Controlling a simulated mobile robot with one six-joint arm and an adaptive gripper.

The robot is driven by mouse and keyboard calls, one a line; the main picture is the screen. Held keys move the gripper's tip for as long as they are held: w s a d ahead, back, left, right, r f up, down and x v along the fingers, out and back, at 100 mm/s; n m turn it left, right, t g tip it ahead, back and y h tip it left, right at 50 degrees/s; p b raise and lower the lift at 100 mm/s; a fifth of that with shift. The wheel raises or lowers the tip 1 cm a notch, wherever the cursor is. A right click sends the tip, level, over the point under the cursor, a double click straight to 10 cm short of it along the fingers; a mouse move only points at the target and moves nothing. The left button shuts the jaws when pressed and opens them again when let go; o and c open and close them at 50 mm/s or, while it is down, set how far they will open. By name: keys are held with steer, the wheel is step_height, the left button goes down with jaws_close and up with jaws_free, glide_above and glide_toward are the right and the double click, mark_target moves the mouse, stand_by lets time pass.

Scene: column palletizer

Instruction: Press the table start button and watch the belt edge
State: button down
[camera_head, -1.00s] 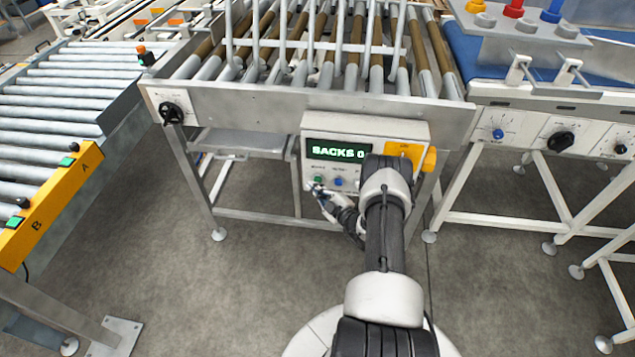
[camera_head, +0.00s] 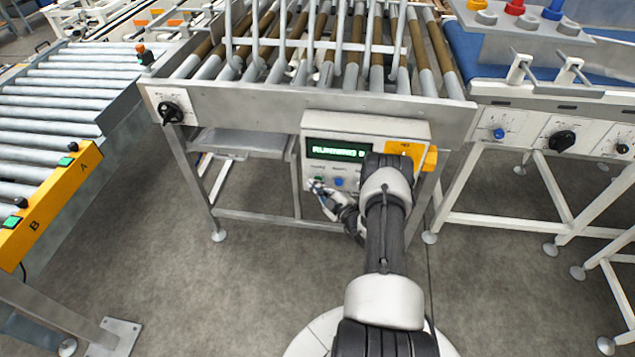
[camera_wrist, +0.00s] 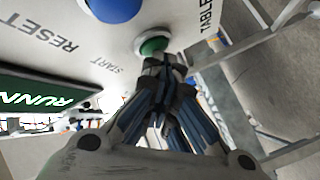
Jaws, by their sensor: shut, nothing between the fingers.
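The white control box (camera_head: 365,133) hangs on the front of the roller table (camera_head: 300,103). Its display (camera_head: 338,152) glows green and reads "RUNNING", with the end hidden by my arm. My gripper (camera_head: 315,184) is shut and empty, its tips at the green start button. In the wrist view the green button (camera_wrist: 153,45), labelled START, shows just beyond the fingertips (camera_wrist: 163,62), which appear to touch it. The blue reset button (camera_head: 339,182) sits to its right; it is also large in the wrist view (camera_wrist: 115,8). The blue belt (camera_head: 470,50) is at the right, its front edge partly visible.
A roller conveyor (camera_head: 60,95) with a yellow panel (camera_head: 50,205) marked A and B stands at the left. A black knob (camera_head: 171,113) is on the table's left end. More knobs (camera_head: 561,140) line the right-hand station. Open floor (camera_head: 200,290) lies in front.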

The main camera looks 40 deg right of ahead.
steer(key=shift+s+a+p, duration=0.35)
steer(key=shift+s+a, duration=0.25)
steer(key=shift+a, duration=0.1)
steer(key=s+a+p, duration=0.1)
steer(key=s+a, duration=0.2)
steer(key=shift+s+a+p, duration=0.15)
steer(key=shift+a+p, duration=0.25)
stand_by(0.9)
